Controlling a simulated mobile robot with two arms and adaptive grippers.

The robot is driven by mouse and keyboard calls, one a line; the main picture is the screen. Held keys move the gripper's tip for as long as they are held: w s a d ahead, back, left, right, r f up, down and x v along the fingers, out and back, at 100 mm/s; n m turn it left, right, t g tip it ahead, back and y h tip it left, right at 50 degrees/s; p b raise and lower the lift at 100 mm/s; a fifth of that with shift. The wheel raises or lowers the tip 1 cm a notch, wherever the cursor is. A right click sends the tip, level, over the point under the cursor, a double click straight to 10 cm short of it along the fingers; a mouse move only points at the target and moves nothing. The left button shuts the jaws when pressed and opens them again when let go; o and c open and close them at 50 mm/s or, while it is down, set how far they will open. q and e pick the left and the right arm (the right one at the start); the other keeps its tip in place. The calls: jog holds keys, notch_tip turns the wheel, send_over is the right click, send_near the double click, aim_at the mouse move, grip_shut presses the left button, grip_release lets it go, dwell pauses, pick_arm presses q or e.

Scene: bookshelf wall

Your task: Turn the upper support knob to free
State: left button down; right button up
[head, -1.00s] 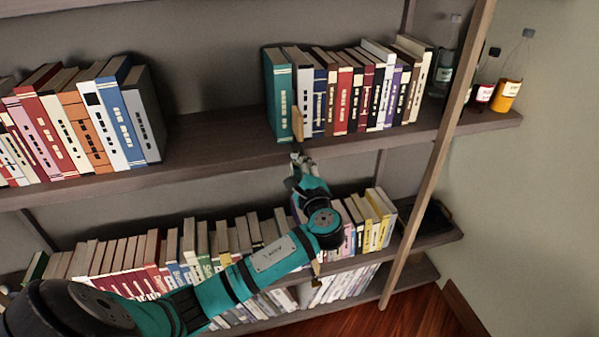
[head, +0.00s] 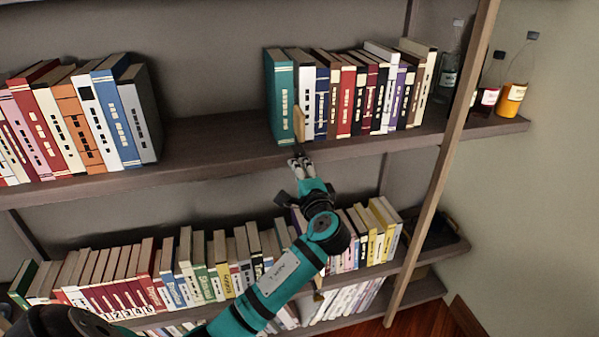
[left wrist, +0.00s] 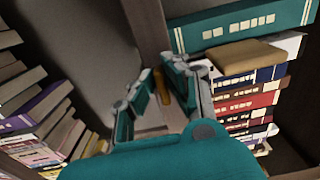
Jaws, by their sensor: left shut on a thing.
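My left gripper (head: 299,161) is at the front edge of the upper shelf, just below a tan wooden upright piece (head: 299,124) that stands before the teal and white books. In the left wrist view the two fingers (left wrist: 163,86) close around a small brass-coloured part, which I take for the upper support knob (left wrist: 160,98). The fingers hide most of it, and its turn position cannot be read. In the head view the knob is hidden by the gripper. The tan piece also shows in the left wrist view (left wrist: 240,57). My right gripper is not in view.
The upper shelf (head: 215,135) has a bare stretch between the left books (head: 75,120) and the right row, which begins with a teal book (head: 281,95). Bottles (head: 516,82) stand at the right end. The lower shelf's books (head: 215,265) lie below my arm. A post (head: 440,180) rises at right.

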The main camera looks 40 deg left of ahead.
pick_arm(q)
jog(key=shift+f, duration=0.15)
jog(key=c, duration=1.4)
grip_release()
jog(key=v, duration=1.2)
